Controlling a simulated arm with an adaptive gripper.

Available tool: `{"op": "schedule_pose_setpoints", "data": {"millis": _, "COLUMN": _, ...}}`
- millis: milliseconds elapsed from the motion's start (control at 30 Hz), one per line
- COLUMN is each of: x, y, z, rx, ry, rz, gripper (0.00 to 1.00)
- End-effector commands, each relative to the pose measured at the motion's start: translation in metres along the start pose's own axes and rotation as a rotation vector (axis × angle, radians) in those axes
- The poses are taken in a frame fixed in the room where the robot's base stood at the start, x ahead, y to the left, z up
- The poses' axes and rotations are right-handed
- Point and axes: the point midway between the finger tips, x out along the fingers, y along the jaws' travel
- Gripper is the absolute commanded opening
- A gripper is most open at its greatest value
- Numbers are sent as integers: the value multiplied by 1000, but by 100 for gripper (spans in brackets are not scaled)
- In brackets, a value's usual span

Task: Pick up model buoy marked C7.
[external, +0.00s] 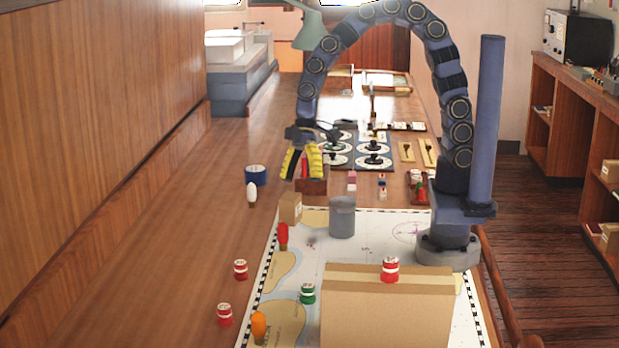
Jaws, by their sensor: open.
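Several small model buoys with white bands show in the external view. One red buoy (240,269) stands on the wooden table at the chart's left edge, and another red buoy (225,314) stands nearer the camera. My gripper (301,176), with yellow fingers, points down, open and apparently empty, farther back than these buoys.
The cardboard box (388,312) covers the chart's (384,228) front right. A grey cup (342,217), small carton (290,208), red pin (283,236), orange pin (259,326), white pin (251,194) and blue roll (256,175) stand around. The left table strip is mostly clear.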

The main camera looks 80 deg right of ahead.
Motion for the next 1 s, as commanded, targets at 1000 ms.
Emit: {"op": "schedule_pose_setpoints", "data": {"millis": 1000, "x": 179, "y": 164, "z": -9, "rx": -232, "ry": 101, "rz": 216, "gripper": 68}}
